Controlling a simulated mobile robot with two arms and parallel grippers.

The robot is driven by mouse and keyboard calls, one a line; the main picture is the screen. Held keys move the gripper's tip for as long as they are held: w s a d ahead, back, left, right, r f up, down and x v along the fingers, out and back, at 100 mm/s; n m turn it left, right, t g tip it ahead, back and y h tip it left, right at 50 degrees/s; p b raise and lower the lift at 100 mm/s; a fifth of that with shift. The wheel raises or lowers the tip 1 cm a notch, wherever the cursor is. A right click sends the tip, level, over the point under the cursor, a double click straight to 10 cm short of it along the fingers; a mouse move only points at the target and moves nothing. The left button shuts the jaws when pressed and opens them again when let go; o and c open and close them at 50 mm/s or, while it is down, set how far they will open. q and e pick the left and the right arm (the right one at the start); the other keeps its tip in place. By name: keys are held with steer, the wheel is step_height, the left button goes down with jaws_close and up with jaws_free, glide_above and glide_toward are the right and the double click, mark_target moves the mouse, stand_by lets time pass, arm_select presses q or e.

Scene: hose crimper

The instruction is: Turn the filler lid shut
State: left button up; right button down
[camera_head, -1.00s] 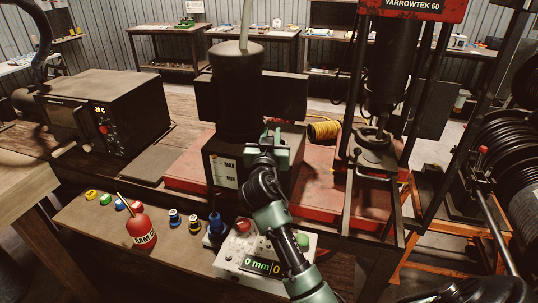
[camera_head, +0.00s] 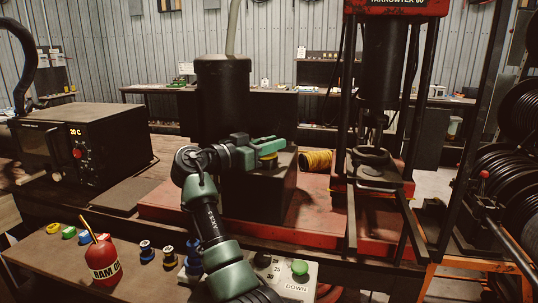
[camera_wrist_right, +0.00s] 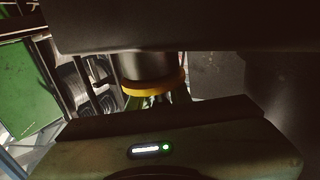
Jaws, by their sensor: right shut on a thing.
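The filler lid (camera_head: 268,162) is a small round cap with a yellow rim, on top of the dark power unit box (camera_head: 258,190). My right gripper (camera_head: 272,148) reaches it from the left and is shut on it. In the right wrist view the yellow rim (camera_wrist_right: 155,88) of the lid sits at the fingertips, below a dark round part. The green fingers (camera_wrist_right: 180,97) show only in part, so their exact contact is hidden. Whether the lid is fully turned cannot be told. My left gripper is in no view.
A tall dark cylinder (camera_head: 222,100) stands just behind my right wrist. A red oil can (camera_head: 103,262) and a control box (camera_head: 290,275) stand on the front bench.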

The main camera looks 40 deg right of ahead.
steer(key=shift+d+r+m+g, duration=0.1)
steer(key=shift+d+m+g, duration=0.1)
steer(key=shift+m+g, duration=0.3)
steer(key=c, duration=1.3)
jaws_free()
step_height(320, 180, up, 20)
